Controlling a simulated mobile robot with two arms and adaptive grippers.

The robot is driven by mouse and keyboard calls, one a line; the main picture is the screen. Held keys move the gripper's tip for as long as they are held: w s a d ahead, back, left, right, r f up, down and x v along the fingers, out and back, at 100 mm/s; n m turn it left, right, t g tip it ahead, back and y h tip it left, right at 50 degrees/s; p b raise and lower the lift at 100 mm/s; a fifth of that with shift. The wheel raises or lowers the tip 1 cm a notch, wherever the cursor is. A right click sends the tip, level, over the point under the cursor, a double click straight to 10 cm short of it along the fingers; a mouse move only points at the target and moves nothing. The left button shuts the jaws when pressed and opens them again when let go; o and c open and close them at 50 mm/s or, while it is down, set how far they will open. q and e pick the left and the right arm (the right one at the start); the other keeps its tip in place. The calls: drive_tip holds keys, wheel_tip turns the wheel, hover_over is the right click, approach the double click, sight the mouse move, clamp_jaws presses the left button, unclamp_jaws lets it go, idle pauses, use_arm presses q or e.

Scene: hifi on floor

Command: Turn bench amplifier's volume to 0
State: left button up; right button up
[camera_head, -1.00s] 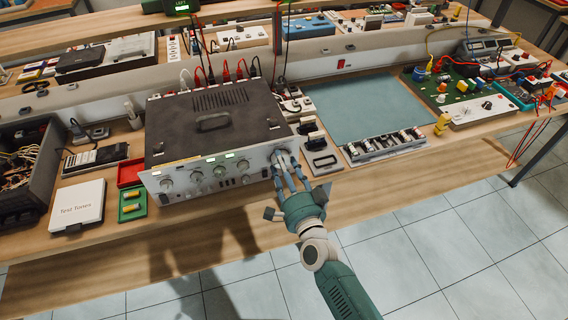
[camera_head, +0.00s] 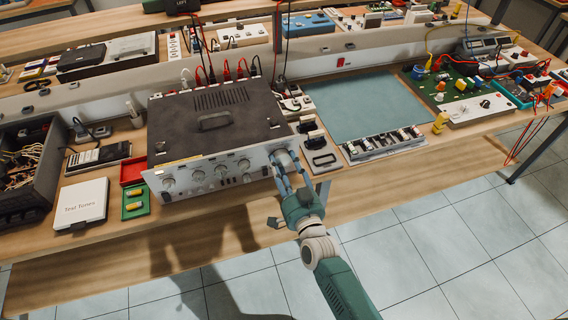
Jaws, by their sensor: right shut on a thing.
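The bench amplifier (camera_head: 215,125) is a black-topped box with a silver front panel (camera_head: 208,178). It stands on the wooden bench with several knobs along its front. My right gripper (camera_head: 284,163) is at the right end of that panel. Its fingers are shut on the large volume knob (camera_head: 281,158), which they partly hide. I cannot read the knob's marking. The small displays on the panel look dark. My left gripper is not in view.
A teal mat (camera_head: 365,107) and a tray of parts (camera_head: 384,145) lie right of the amplifier. A white box (camera_head: 82,203) and a green tray (camera_head: 136,203) lie to its left. Cables run behind the amplifier. Open floor lies before the bench.

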drive_tip(key=shift+s+a+f, duration=0.1)
drive_tip(key=shift+a+f, duration=0.05)
drive_tip(key=shift+f, duration=0.05)
idle(0.3)
drive_tip(key=o, duration=1.2)
drive_tip(key=shift+c, duration=0.2)
drive_tip(key=v, duration=1.2)
drive_tip(key=shift+r, duration=0.1)
